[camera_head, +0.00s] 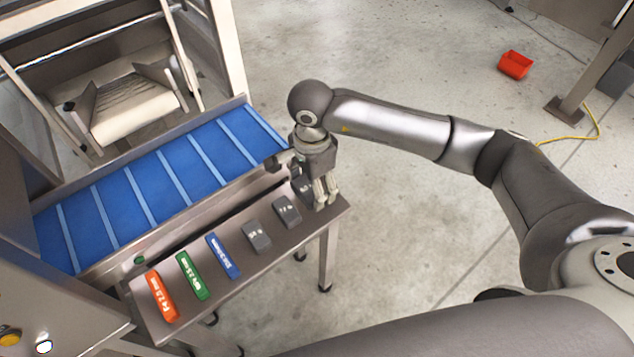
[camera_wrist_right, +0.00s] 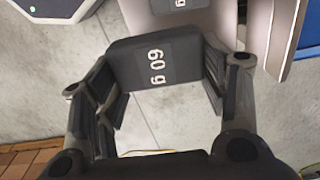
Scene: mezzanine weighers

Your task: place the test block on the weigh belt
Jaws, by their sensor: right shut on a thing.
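My right gripper (camera_head: 322,203) is over the far right end of the steel shelf (camera_head: 336,212). In the right wrist view its fingers (camera_wrist_right: 160,100) are shut on the sides of a dark grey block marked 60 g (camera_wrist_right: 155,62). In the head view this block (camera_head: 302,187) is partly hidden by the gripper; I cannot tell whether it touches the shelf. The blue weigh belt (camera_head: 150,185) with pale cross strips runs behind the shelf, its visible surface bare. My left gripper is not in view.
On the shelf lie two more grey blocks (camera_head: 257,237) (camera_head: 287,209) and blue (camera_head: 223,255), green (camera_head: 193,276) and orange (camera_head: 160,296) labelled pieces. The belt's metal side rail (camera_head: 190,220) stands between shelf and belt.

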